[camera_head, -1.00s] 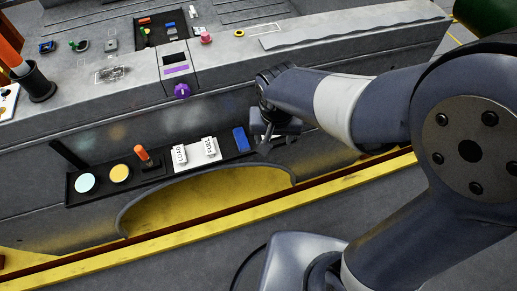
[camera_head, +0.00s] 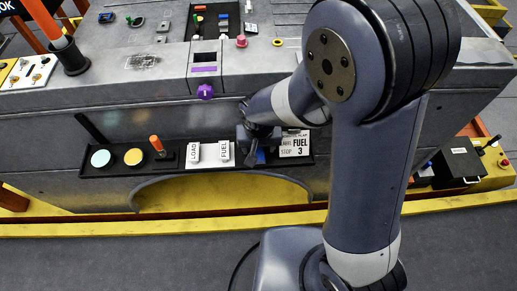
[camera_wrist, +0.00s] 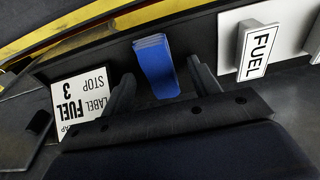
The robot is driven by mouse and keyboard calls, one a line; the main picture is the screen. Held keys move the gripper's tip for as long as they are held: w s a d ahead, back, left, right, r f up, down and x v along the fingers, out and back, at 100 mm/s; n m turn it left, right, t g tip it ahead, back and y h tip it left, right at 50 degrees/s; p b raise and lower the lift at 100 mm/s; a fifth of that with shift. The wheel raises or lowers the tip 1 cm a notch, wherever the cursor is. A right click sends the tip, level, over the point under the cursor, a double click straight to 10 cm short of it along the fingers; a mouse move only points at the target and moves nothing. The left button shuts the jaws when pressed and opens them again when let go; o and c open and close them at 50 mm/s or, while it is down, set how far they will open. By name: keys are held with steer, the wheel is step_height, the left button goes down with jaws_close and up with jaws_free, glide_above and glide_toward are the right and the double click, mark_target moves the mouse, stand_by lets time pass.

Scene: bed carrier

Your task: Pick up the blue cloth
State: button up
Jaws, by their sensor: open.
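The blue cloth (camera_wrist: 156,66) is a folded blue block on the dark shelf along the machine's side. In the wrist view it stands between the two fingers of my gripper (camera_wrist: 162,85), with room on both sides. My gripper is open and holds nothing. In the head view a small blue part of the cloth (camera_head: 260,157) shows below my gripper (camera_head: 256,150), which hides the rest. I cannot tell how far the fingertips reach down beside it.
A white FUEL block (camera_wrist: 257,50) stands close to one finger; a FUEL STOP 3 card (camera_wrist: 77,97) lies beside the other. LOAD (camera_head: 193,153), an orange-handled tool (camera_head: 158,146) and two discs sit further left on the shelf (camera_head: 180,168). A black box (camera_head: 455,160) stands at right.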

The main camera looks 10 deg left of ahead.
mark_target(259, 149)
steer(key=c, duration=1.1)
steer(key=shift+o, duration=0.2)
step_height(259, 149, up, 10)
steer(key=o, duration=0.4)
steer(key=c, duration=0.3)
